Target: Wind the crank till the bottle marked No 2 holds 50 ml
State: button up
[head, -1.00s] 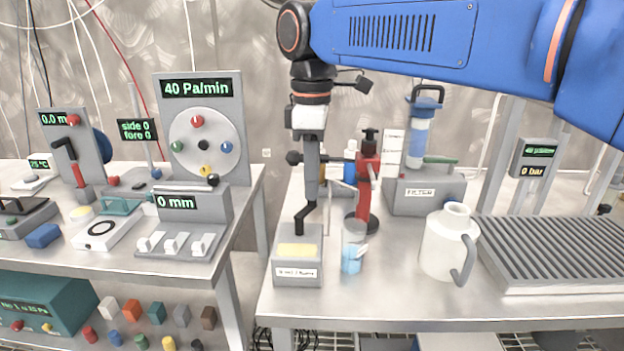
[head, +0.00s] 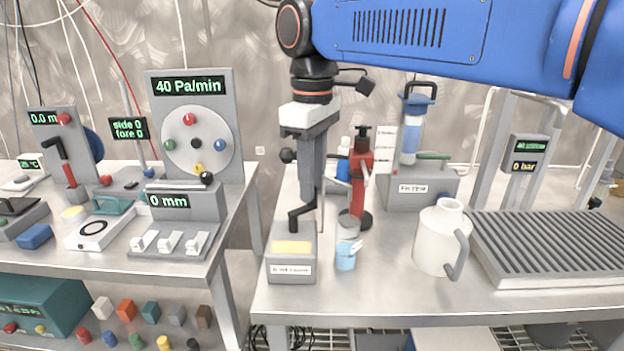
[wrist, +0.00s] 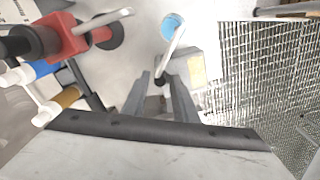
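A grey box with a yellow top plate and a label too small to read (head: 291,268) stands near the bench's left front edge. A black crank (head: 295,222) rises from its back. My gripper (head: 309,203) points straight down at the crank's upper end. In the wrist view its two fingers (wrist: 160,80) stand on either side of the dark crank end; whether they press on it is unclear. A small clear bottle (head: 346,257) with blue liquid stands right of the box. Its blue top also shows in the wrist view (wrist: 173,26). Its number and exact level cannot be read.
A red stand (head: 360,172) is close behind the bottle. A white jug (head: 440,238) and a ribbed grey tray (head: 550,245) are to the right. A filter unit (head: 416,187) stands at the back. A gap separates this bench from the left bench (head: 235,215).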

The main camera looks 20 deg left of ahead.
jog(key=shift+o, duration=0.3)
notch_tip(320, 180, up, 17)
jog(key=shift+r, duration=0.2)
dwell(0.4)
dwell(0.4)
